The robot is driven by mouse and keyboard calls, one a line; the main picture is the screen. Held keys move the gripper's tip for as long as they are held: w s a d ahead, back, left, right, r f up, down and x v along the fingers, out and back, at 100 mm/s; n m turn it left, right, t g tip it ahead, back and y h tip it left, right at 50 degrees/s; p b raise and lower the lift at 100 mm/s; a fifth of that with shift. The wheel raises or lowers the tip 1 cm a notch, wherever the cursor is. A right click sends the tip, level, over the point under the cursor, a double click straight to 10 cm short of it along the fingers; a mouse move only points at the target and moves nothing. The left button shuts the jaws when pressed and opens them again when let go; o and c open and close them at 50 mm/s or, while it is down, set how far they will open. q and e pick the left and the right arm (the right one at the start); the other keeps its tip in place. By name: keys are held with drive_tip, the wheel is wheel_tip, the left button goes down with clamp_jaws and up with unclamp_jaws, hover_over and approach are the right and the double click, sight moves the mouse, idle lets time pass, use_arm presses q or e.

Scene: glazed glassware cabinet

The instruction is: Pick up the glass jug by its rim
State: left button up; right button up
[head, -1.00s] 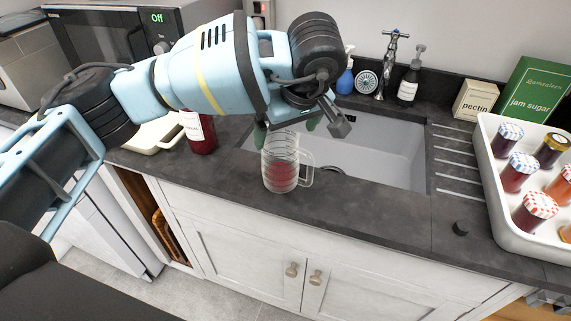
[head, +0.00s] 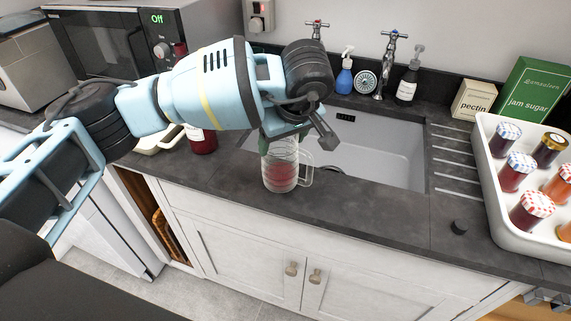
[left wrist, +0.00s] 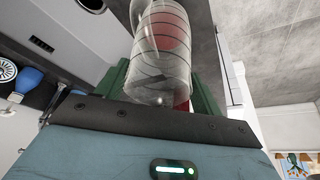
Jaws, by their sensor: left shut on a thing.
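In the left wrist view the jug (left wrist: 162,45) shows between the green fingers (left wrist: 160,95). The wrist partly hides the far side of the rim. My right gripper is not in view.
The sink (head: 375,150) lies behind the jug, with a tap (head: 388,65) and soap bottles beyond. A white tray (head: 488,190) of jam jars stands at the right. A red jar (head: 203,140) and a microwave (head: 110,45) are at the left.

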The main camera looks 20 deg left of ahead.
use_arm(q)
drive_tip(key=c, duration=0.4)
drive_tip(key=shift+r, duration=0.25)
drive_tip(key=shift+s+a+r, duration=0.15)
drive_tip(key=shift+s+r, duration=0.6)
drive_tip(key=shift+s, duration=1.9)
drive_tip(key=shift+s+a+r, duration=0.1)
drive_tip(key=shift+s+r, duration=0.7)
drive_tip(key=shift+s, duration=1.8)
drive_tip(key=shift+s+a+r, duration=0.15)
drive_tip(key=shift+s+r, duration=0.6)
drive_tip(key=shift+s, duration=2)
